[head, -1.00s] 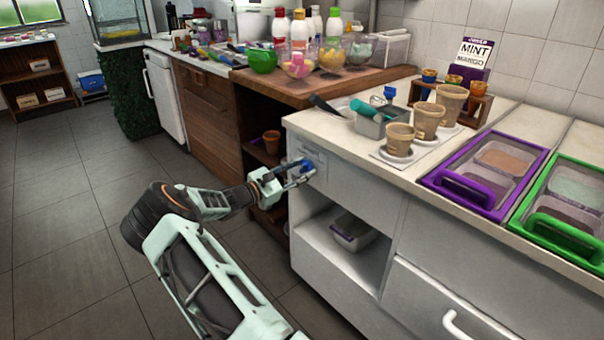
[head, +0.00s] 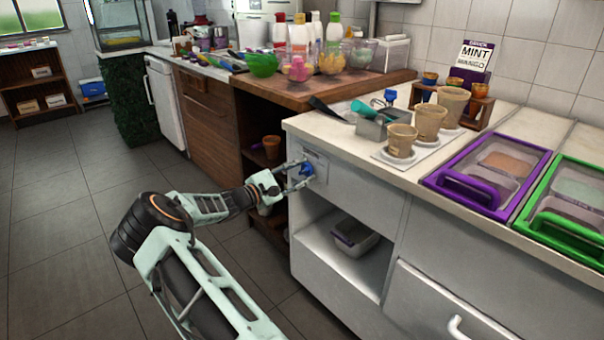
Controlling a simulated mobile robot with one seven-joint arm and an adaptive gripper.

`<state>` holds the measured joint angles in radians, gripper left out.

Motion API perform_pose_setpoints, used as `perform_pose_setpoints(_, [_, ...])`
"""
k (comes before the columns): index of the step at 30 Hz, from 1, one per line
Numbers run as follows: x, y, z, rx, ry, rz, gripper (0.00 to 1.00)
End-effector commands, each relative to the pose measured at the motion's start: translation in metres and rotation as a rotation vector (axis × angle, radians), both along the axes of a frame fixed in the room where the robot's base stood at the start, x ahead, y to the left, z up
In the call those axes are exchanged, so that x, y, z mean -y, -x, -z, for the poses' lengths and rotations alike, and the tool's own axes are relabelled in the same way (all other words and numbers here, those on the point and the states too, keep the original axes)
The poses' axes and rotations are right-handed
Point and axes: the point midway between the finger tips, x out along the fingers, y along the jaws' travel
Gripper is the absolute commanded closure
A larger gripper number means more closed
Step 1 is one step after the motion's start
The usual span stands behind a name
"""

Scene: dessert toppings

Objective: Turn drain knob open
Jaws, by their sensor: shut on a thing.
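The drain knob (head: 307,170) is small and blue. It sits on a light plate on the front of the white counter (head: 345,183), near its left corner. My gripper (head: 303,173) reaches it from the left, with one finger above and one below. It is shut on the knob. The fingers partly cover the knob, and its exact angle is too small to read.
An open shelf below the knob holds a grey bin (head: 354,238). Paper cups (head: 401,141), a purple tray (head: 487,172) and a green tray (head: 570,205) stand on the counter top. A wooden cabinet (head: 212,118) adjoins at left. The floor at left is clear.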

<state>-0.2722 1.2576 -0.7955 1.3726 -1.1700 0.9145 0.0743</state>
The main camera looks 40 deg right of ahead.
Motion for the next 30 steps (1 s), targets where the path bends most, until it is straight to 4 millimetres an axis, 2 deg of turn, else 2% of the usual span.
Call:
perform_pose_setpoints(7, [0.0,0.0,0.0,0.002,-0.002,0.001,0.92])
perform_pose_setpoints(8, [0.0,0.0,0.0,0.002,-0.002,0.001,0.64])
perform_pose_setpoints(12, [0.0,0.0,0.0,0.001,-0.001,0.001,0.51])
perform_pose_setpoints(22, [-0.005,0.0,0.0,0.0,-0.001,-0.001,0.51])
perform_pose_setpoints(26, [-0.023,0.0,0.0,0.001,-0.002,-0.004,0.51])
perform_pose_setpoints(30, [-0.053,0.003,0.0,0.001,-0.002,-0.005,0.51])
